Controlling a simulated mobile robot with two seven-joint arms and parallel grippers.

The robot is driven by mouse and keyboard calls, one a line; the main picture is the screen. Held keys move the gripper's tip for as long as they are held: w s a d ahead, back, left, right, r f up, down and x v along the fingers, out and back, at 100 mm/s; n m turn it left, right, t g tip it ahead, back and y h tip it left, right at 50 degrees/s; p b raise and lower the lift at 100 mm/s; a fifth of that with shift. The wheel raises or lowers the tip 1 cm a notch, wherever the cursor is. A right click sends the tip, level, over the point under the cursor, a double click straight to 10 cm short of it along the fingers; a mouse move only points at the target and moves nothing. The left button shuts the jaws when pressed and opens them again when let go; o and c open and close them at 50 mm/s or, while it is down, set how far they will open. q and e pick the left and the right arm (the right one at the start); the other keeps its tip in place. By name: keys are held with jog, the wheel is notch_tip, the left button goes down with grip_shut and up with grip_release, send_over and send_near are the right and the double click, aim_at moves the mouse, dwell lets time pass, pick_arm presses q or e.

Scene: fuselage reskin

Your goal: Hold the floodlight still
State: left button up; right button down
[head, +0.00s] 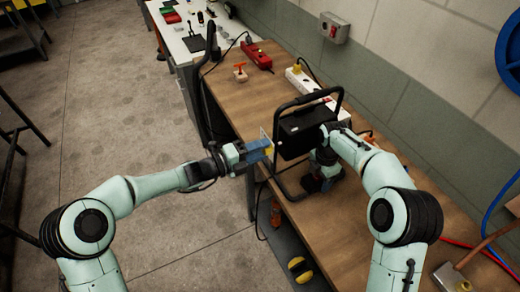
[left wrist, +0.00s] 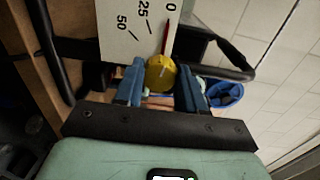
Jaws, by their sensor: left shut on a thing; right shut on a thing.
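The black floodlight (head: 305,128) with its tubular frame stands on the wooden bench in the head view. A pale plate on its left side shows in the left wrist view as a white dial (left wrist: 128,28) marked 0, 25 and 50, with a red line near 0. My left gripper (head: 268,150) is shut on the yellow knob (left wrist: 160,74) below the dial, with a blue finger on each side. My right gripper (head: 324,157) is shut at the floodlight's near right side; the body and my arm hide its exact contact.
The wooden bench (head: 235,92) carries a red power strip (head: 257,56), a white power strip (head: 305,83) and an orange-handled clamp (head: 240,72). A grey wall box (head: 334,28) hangs behind. Black cables run around the bench. Open floor lies at left.

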pick_arm(q)
jog(key=shift+w+a+f+n, duration=0.1)
jog(key=shift+n, duration=1)
pick_arm(e)
jog(key=shift+d+r, duration=0.1)
jog(key=shift+r, duration=0.05)
pick_arm(q)
jog(key=o, duration=1.1)
jog(key=shift+c, duration=0.2)
jog(key=v, duration=1.2)
pick_arm(e)
jog(key=shift+c, duration=0.6)
grip_release()
